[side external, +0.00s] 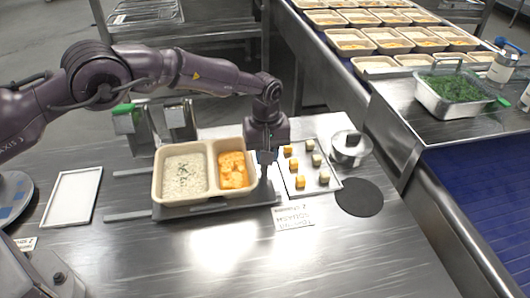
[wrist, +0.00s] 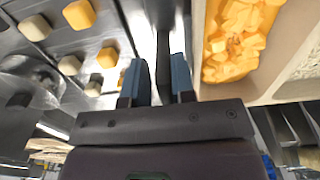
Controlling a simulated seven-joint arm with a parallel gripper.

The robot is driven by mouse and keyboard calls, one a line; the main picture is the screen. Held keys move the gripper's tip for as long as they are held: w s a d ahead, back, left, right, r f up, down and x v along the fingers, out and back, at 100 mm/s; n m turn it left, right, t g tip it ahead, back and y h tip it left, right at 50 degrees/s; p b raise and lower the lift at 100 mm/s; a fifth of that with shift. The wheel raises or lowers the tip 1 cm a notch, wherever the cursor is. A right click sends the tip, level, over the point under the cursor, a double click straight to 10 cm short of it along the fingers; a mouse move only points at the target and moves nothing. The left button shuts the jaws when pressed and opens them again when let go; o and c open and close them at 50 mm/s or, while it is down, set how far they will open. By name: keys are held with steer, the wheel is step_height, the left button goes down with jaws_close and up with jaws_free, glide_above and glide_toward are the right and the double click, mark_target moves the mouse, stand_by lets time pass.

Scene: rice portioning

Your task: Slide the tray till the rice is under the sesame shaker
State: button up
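A beige two-compartment tray (side external: 212,197) sits on a dark metal carriage (side external: 222,208) in the side view. Its left compartment holds white rice (side external: 184,176) with green flecks; its right one holds orange cubes (side external: 233,170). My gripper (side external: 267,158) points down just right of the tray. In the wrist view its two fingers (wrist: 161,80) are apart beside the tray wall (wrist: 199,60), with a dark strip between them; whether they clamp it is unclear. Two metal dispensers stand behind the tray, one green-topped (side external: 124,117), one beside it (side external: 178,118). I cannot tell which is the sesame shaker.
A white-framed panel (side external: 72,196) lies left. Rails (side external: 127,215) run left from the carriage. The front counter is mostly clear.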

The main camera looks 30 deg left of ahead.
step_height(320, 180, up, 13)
stand_by(0.5)
stand_by(0.3)
